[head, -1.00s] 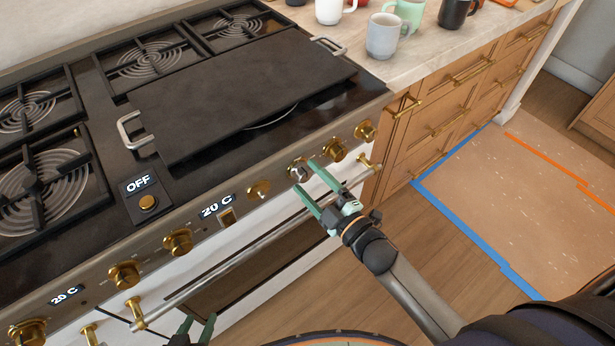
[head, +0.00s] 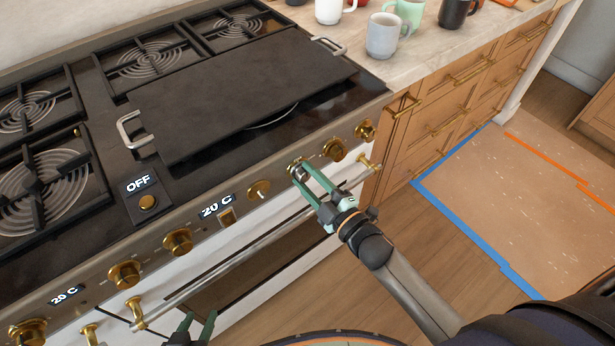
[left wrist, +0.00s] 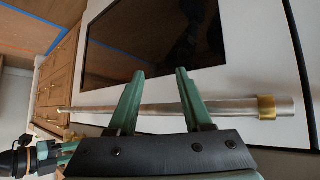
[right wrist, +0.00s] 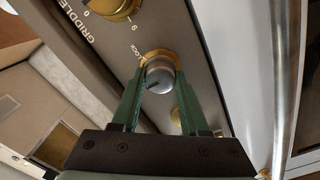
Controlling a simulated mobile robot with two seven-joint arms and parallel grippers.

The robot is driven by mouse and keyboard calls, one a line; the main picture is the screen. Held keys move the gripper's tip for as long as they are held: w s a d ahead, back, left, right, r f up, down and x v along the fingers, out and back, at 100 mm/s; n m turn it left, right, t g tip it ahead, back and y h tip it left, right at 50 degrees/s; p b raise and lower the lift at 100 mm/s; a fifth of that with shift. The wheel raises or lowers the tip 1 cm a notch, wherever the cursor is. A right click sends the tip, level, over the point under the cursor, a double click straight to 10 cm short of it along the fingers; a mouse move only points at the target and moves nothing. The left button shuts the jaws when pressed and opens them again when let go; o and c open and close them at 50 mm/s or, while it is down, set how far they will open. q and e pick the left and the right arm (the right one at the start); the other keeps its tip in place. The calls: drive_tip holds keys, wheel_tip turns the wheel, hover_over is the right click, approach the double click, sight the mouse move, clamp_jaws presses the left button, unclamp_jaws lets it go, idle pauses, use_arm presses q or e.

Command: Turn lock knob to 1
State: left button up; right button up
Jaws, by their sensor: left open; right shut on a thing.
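The lock knob is a small silver knob with a gold ring, on the stove's front panel. In the right wrist view the lock knob (right wrist: 160,75) sits beside the word LOCK, with a dark mark on its face pointing to the lower left. My right gripper (right wrist: 152,88) is shut on it, one finger on each side. In the head view my right gripper (head: 300,171) covers most of the knob. My left gripper (left wrist: 153,78) is open and empty in front of the oven door, near the long handle bar; it also shows at the bottom of the head view (head: 198,325).
A larger gold knob marked GRIDDLE (right wrist: 115,5) is close beside the lock knob. Several other gold knobs line the panel, including one at its right end (head: 365,131). The oven handle bar (head: 225,262) runs below.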

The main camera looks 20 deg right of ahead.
clamp_jaws()
use_arm(q)
drive_tip(key=shift+a+r+p, duration=0.1)
drive_tip(key=shift+p, duration=0.2)
use_arm(e)
drive_tip(key=shift+m, duration=0.4)
drive_tip(key=shift+r+m+p, duration=0.15)
drive_tip(key=shift+m+p, duration=0.5)
drive_tip(key=shift+m, duration=0.35)
drive_tip(key=m+p, duration=0.1)
drive_tip(key=m, duration=0.1)
drive_tip(key=shift+m, duration=0.3)
drive_tip(key=m+p, duration=0.2)
drive_tip(key=m, duration=0.2)
drive_tip(key=shift+d+m, duration=0.1)
drive_tip(key=shift+m, duration=0.2)
use_arm(q)
drive_tip(key=shift+s+a+r+p, duration=0.15)
drive_tip(key=shift+r+p, duration=0.1)
drive_tip(key=shift+r, duration=1)
drive_tip(key=shift+s+a+r+p, duration=0.1)
drive_tip(key=shift+a+r+p, duration=0.1)
drive_tip(key=shift+r, duration=1)
use_arm(e)
drive_tip(key=shift+m, duration=1.9)
